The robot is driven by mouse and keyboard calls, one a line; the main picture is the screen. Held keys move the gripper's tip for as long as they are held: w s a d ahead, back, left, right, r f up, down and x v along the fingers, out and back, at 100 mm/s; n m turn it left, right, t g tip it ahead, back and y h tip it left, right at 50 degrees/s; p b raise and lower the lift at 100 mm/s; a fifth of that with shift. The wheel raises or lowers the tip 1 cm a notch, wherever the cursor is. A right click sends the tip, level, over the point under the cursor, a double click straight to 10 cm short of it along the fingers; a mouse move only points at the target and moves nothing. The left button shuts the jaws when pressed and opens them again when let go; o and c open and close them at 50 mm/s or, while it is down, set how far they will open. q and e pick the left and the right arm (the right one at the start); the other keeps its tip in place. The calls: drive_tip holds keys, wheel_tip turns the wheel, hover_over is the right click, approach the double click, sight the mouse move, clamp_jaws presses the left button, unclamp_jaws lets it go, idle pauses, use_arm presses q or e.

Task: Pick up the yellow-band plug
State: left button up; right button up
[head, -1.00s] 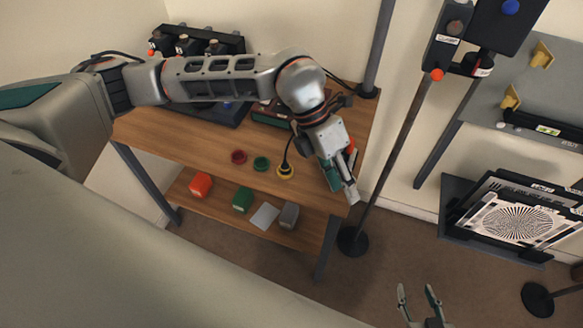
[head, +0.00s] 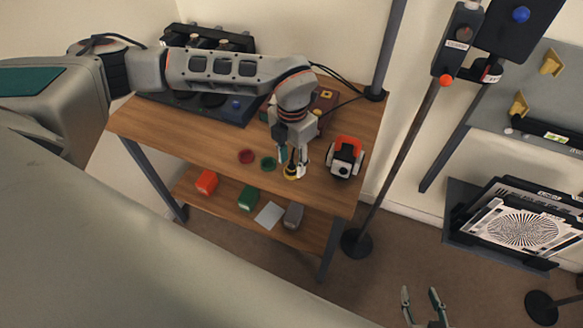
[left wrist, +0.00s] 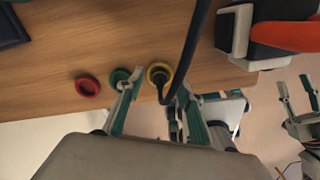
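The yellow-band plug (head: 291,172) stands on the wooden table near its front edge. In the left wrist view the plug (left wrist: 159,74) shows a yellow ring with a dark centre and a black cable rising from it. My left gripper (head: 292,164) is over the plug, fingers pointing down. In the left wrist view its fingers (left wrist: 157,82) are spread, one on each side of the plug, with a gap visible; exact fingertip height is hard to tell. My right gripper (head: 424,300) is open and empty, low at the bottom of the head view, away from the table.
A green ring-shaped piece (head: 267,163) lies just left of the plug, close to a left finger. A red one (head: 246,156) lies further left. An orange-and-black device (head: 345,157) stands on the table to the right. Coloured blocks lie on the lower shelf (head: 230,207).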

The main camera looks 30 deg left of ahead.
sight(292, 165)
use_arm(q)
drive_tip(key=shift+f, duration=0.5)
drive_tip(key=c, duration=1)
wheel_tip(292, 165, up, 20)
drive_tip(key=shift+b, duration=0.3)
